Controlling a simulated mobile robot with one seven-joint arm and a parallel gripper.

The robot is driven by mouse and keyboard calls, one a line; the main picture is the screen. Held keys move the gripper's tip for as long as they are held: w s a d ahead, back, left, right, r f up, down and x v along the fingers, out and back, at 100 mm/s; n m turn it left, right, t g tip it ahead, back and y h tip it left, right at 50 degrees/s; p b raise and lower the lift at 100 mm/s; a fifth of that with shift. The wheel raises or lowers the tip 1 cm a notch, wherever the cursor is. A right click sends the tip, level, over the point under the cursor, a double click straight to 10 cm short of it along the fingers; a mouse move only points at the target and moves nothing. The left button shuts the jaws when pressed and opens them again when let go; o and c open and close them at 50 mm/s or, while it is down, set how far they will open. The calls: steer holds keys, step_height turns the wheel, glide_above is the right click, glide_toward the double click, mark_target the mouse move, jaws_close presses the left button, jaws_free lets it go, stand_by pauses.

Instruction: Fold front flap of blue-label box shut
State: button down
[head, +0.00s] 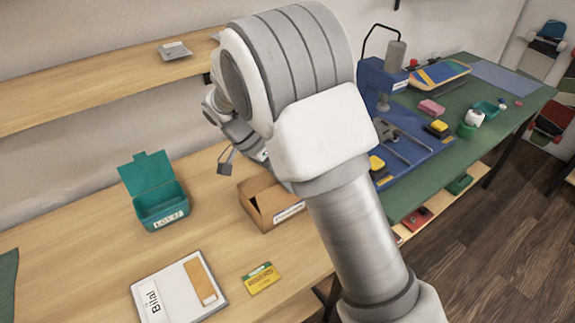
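A brown cardboard box (257,198) stands on the wooden bench, partly hidden behind my arm. It has a pale label (289,212) with small bluish print on its front side. A dark gap shows at its left end, and part of its top looks raised; how each flap lies is hard to tell. My gripper (227,163) is above the bench, up and left of the box, apart from it. A dark fingertip shows, but the arm hides much of the gripper, so its opening is unclear.
A teal box (163,207) with its lid open stands left of the cardboard box. A white binder (178,290) and a yellow card (261,279) lie in front. A blue press (385,85) stands on the green mat at right. A shelf (110,75) runs above the bench.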

steer(key=g+h+p, duration=0.1)
steer(key=w+g+p, duration=0.1)
steer(key=p, duration=0.1)
steer(key=shift+a+f+n+h, duration=0.3)
steer(key=shift+a+h, duration=0.05)
steer(key=shift+h, duration=0.05)
steer(key=shift+w+a+f+n+g+h+p, duration=0.15)
steer(key=shift+w+f+g+h+p, duration=0.1)
steer(key=shift+g+h, duration=0.2)
steer(key=shift+w+a+f+n+g+h+p, duration=0.15)
steer(key=shift+f+g+h, duration=0.1)
steer(key=shift+g+h, duration=0.15)
steer(key=shift+w+a+f+n+g+h+p, duration=0.15)
steer(key=shift+f+n+g+h, duration=0.1)
steer(key=shift+g+h, duration=0.25)
steer(key=shift+w+d+f+n+g+h+p, duration=0.15)
steer(key=shift+f+g+h, duration=0.15)
steer(key=shift+g, duration=0.25)
steer(key=shift+a, duration=0.1)
steer(key=c, duration=1.1)
jaws_free()
steer(key=shift+o, duration=0.2)
steer(key=shift+s, duration=0.1)
